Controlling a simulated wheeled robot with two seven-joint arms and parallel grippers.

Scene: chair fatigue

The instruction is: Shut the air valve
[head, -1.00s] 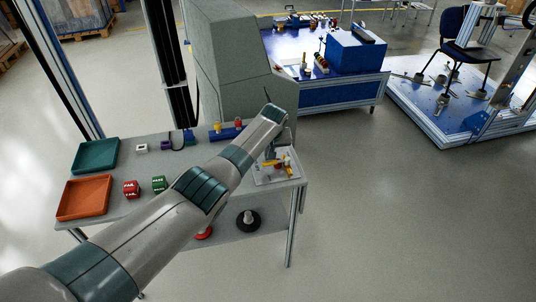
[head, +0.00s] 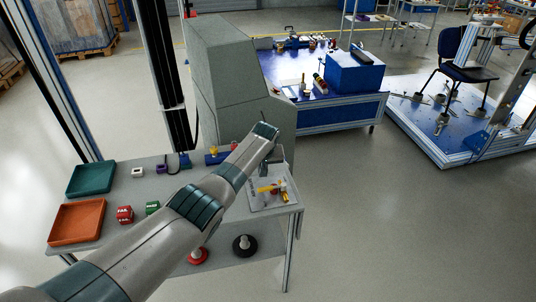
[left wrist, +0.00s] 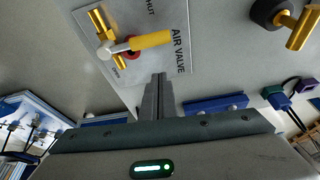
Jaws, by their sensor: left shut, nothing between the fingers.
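The air valve is on a pale plate (head: 285,203) at the right end of the grey table. Its yellow lever (head: 268,188) shows just below my left gripper (head: 264,172). In the left wrist view the yellow lever (left wrist: 150,40) points right from a hub on a brass body (left wrist: 98,22), roughly across that body. My right gripper is not in view.
On the table are a teal tray (head: 70,180), an orange tray (head: 55,222), a red block (head: 124,214) and a green block (head: 153,207). A grey cabinet (head: 225,80) stands behind. Red and black round bases sit on the lower shelf.

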